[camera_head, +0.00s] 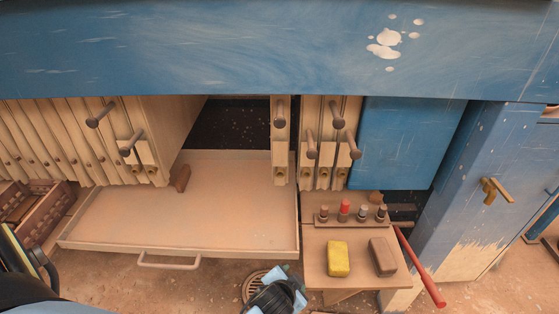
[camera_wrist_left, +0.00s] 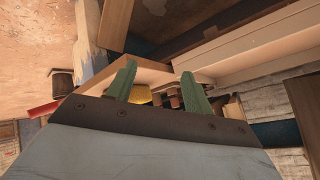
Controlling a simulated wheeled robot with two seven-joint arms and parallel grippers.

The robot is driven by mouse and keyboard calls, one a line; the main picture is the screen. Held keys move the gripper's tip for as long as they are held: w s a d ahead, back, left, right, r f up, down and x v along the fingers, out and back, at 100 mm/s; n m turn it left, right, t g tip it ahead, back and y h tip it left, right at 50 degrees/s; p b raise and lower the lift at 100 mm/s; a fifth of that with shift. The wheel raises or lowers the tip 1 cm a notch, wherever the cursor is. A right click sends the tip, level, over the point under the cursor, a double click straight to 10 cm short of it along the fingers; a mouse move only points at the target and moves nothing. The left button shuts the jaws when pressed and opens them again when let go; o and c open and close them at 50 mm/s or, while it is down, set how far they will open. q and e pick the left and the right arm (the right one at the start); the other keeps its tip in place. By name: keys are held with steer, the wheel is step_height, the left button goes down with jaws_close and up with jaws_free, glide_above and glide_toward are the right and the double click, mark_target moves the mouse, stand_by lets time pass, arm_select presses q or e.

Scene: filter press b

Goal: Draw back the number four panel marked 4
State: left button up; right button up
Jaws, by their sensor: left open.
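Cream upright filter panels hang under a blue beam in the head view: a packed stack (camera_head: 70,140) at left, a lone panel (camera_head: 280,145) in the middle, and a group (camera_head: 325,165) at right. Dark round handles stick out from their front ends. I cannot read any number, so I cannot tell which panel is marked 4. My left gripper (camera_head: 275,292) is low in the middle of the head view, below and apart from the panels. In the left wrist view its green fingers (camera_wrist_left: 157,84) are apart with nothing held. My right gripper is not seen.
A wide cream drip tray (camera_head: 190,215) lies under the panels, with a small brown block (camera_head: 183,178). A wooden shelf (camera_head: 320,245) holds a yellow sponge (camera_head: 338,259), a brown block (camera_head: 382,257) and several small bottles. A red-handled bar (camera_head: 420,268) leans beside it. A blue cabinet (camera_head: 480,190) stands right.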

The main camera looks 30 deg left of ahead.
arm_select(q)
steer(key=w+a+r+t+y, duration=0.15)
steer(key=w+r, duration=0.25)
steer(key=r, duration=0.5)
steer(key=w+a+r+t+y, duration=0.1)
steer(key=w+r+t, duration=0.15)
steer(key=r, duration=0.55)
steer(key=n+t+y, duration=0.2)
steer(key=n+y, duration=0.2)
steer(key=y, duration=0.1)
glide_toward(280, 112)
steer(key=x, duration=1)
steer(key=shift+f+p, duration=0.35)
steer(key=shift+f, duration=0.05)
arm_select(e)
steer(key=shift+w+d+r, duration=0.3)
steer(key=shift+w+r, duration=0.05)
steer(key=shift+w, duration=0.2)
arm_select(q)
jaws_close()
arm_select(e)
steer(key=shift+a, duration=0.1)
